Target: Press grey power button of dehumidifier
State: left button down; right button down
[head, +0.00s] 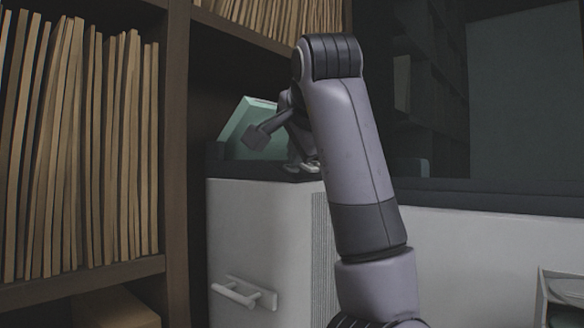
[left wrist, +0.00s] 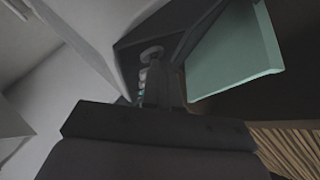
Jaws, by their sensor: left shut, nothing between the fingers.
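The dehumidifier (head: 262,225) is a pale grey box with a dark top, a front handle and a slatted side strip. In the left wrist view its dark top panel (left wrist: 128,52) lies beyond my fingers. A round grey button (left wrist: 152,52) shows on it, right at my fingertips; I cannot tell whether they touch. Small coloured controls (left wrist: 142,84) sit in a row beside the fingers. My left gripper (head: 305,166) is shut and empty, pointing down at the top, partly hidden by my arm. It also shows in the left wrist view (left wrist: 157,68). My right gripper is not in view.
A tilted pale green panel (head: 250,125) stands at the back of the top, close to my gripper; it also shows in the left wrist view (left wrist: 240,55). A dark wooden shelf (head: 178,150) with upright folders (head: 80,150) is on the left.

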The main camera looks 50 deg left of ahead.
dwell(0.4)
pick_arm(q)
jog(key=shift+d+r+p, duration=0.15)
jog(key=shift+r+p, duration=0.45)
jog(key=shift+p, duration=0.05)
jog(key=shift+d, duration=0.15)
jog(key=shift+w+r, duration=0.1)
jog(key=shift+r, duration=0.05)
jog(key=r, duration=0.1)
jog(key=d+r+p, duration=0.1)
jog(key=r, duration=0.1)
jog(key=d+r, duration=0.1)
jog(key=shift+w+r+p, duration=0.1)
jog(key=shift+r+p, duration=0.1)
jog(key=shift+p, duration=0.2)
dwell(0.5)
